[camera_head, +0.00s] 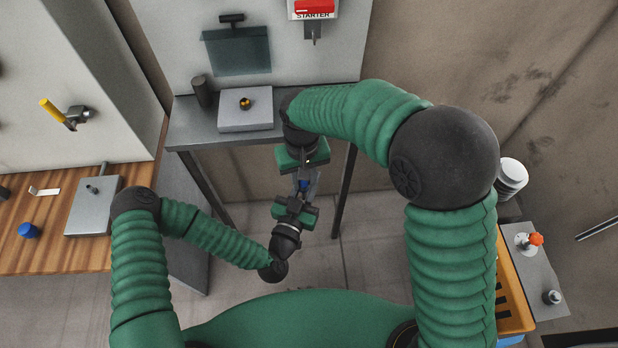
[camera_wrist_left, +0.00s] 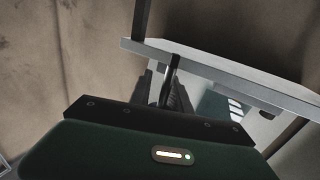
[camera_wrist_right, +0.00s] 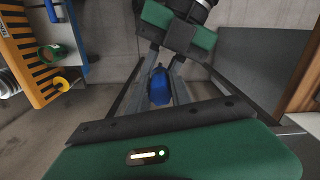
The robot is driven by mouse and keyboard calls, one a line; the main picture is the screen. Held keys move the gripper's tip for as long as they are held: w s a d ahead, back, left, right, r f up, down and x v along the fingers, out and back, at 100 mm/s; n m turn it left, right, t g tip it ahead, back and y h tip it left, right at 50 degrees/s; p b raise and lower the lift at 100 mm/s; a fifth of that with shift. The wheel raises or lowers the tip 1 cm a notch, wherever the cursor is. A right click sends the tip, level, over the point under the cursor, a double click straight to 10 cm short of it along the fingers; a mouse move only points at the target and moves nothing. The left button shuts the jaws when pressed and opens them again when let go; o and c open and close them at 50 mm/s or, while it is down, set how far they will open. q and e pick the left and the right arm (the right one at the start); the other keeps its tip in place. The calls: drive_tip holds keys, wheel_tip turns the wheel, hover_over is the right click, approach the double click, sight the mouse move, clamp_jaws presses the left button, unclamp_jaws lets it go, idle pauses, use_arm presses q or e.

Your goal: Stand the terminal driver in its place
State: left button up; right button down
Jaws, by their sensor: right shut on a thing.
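The driver has a blue handle (camera_wrist_right: 160,86), and a small bit of blue (camera_head: 303,184) shows between my two grippers in the head view. My right gripper (camera_head: 305,178) points down in front of the grey table and is shut on the driver. My left gripper (camera_head: 298,198) faces it from below, with its fingers apart around the driver's end. In the left wrist view a dark shaft (camera_wrist_left: 172,72) stands between the left fingers. Which stand is the driver's place I cannot tell. A grey block with a small stub (camera_head: 92,190) lies on the wooden bench.
The grey table (camera_head: 230,136) carries a pale block (camera_head: 259,120) with a brass knob and a dark cylinder (camera_head: 201,92). A blue cap (camera_head: 29,230) sits on the wooden bench (camera_head: 70,258). An orange rack (camera_head: 512,302) and a grey plate with an orange knob (camera_head: 536,239) are at right.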

use_arm(q)
drive_tip(key=shift+d, duration=0.1)
clamp_jaws()
use_arm(e)
drive_tip(key=shift+a, duration=0.15)
drive_tip(key=c, duration=1.1)
unclamp_jaws()
